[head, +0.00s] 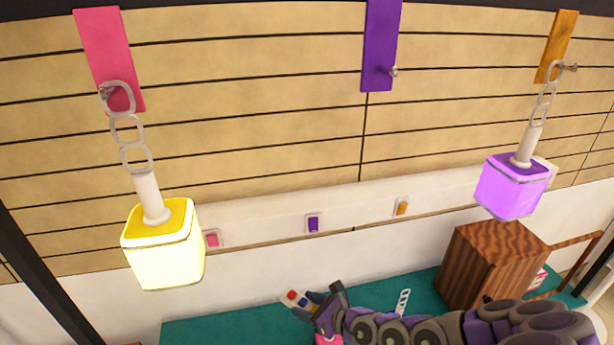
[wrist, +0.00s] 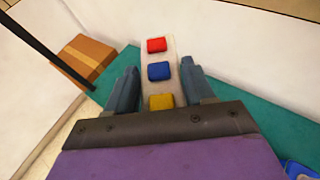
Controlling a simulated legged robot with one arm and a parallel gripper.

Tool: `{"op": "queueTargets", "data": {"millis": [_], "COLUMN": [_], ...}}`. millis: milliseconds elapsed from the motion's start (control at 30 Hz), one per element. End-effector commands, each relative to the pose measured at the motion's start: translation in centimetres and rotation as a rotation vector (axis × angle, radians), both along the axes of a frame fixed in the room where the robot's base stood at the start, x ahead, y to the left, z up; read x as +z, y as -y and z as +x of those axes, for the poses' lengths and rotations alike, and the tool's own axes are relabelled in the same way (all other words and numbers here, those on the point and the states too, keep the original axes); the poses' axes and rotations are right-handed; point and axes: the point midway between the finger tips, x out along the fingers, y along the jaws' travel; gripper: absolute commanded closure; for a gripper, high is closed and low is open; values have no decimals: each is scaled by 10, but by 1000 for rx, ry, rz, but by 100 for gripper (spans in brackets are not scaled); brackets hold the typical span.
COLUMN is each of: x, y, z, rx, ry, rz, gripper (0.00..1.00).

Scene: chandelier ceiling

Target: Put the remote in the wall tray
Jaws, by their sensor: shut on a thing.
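The remote is a pale bar with red, blue and yellow buttons. In the wrist view the remote (wrist: 171,48) lies between the two blue-grey fingers of my gripper (wrist: 157,82), which is shut on it. In the head view the remote (head: 289,302) shows at the tip of my gripper (head: 311,303), at the lower middle over the teal surface. Its near end is hidden by my gripper in the wrist view. I cannot pick out a wall tray with certainty in either view.
The teal table top (head: 230,333) runs along the wall, with a brown wooden box (head: 490,260) at right. A white chain-link piece (head: 403,302) lies behind my arm. A yellow lamp (head: 165,245) and a purple lamp (head: 512,187) hang from chains. A cardboard box (wrist: 88,55) is at left.

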Motion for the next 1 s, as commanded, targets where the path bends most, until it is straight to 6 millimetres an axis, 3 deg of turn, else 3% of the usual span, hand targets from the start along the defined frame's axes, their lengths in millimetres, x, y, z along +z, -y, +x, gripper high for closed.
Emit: {"op": "queueTargets", "data": {"millis": [433,667,1000], "x": [49,93,172], "y": [33,55,101], "z": [21,41,78], "rx": [-120,-228,-430], "ry": [5,8,7], "rz": [0,0,-1], "gripper": [82,82,82]}}
